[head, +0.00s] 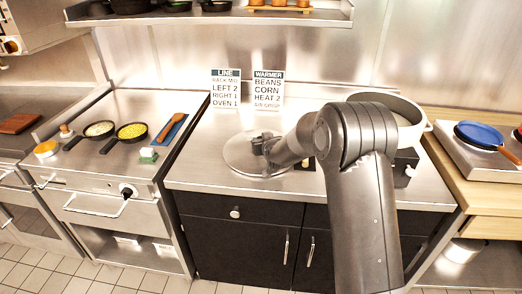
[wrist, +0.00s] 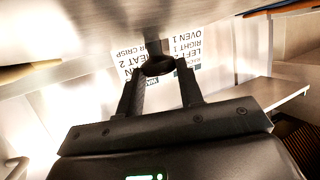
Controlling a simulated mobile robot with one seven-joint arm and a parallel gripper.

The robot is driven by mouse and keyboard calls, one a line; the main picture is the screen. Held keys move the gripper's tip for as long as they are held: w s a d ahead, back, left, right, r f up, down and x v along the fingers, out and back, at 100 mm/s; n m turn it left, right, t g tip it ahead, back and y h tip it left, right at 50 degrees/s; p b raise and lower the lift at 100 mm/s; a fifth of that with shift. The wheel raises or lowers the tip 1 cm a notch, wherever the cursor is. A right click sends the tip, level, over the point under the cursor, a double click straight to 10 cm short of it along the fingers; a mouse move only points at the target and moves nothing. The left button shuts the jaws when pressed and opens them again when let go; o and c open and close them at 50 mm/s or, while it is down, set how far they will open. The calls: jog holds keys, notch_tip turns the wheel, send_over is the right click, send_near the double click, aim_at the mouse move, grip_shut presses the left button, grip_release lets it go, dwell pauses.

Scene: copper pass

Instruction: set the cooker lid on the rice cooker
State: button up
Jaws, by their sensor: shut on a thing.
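The cooker lid, a round silvery disc (head: 240,158), is at the middle of the steel counter in the head view. My gripper (head: 262,143) is over its centre. In the wrist view my gripper (wrist: 160,82) is shut on the lid's dark knob (wrist: 158,65). I cannot tell whether the lid touches the counter or hangs just above it. The rice cooker, a wide white round vessel (head: 412,132), stands at the counter's right, behind my arm. My arm hides much of its front.
Two signs (head: 225,88) (head: 268,90) stand at the back of the counter. A stove at left holds two pans (head: 132,131) (head: 99,129) and a spoon on a blue rest (head: 170,128). A blue pan (head: 480,134) is at far right. The counter's front left (head: 200,170) is clear.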

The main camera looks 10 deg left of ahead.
grip_shut()
jog(key=shift+r, duration=0.15)
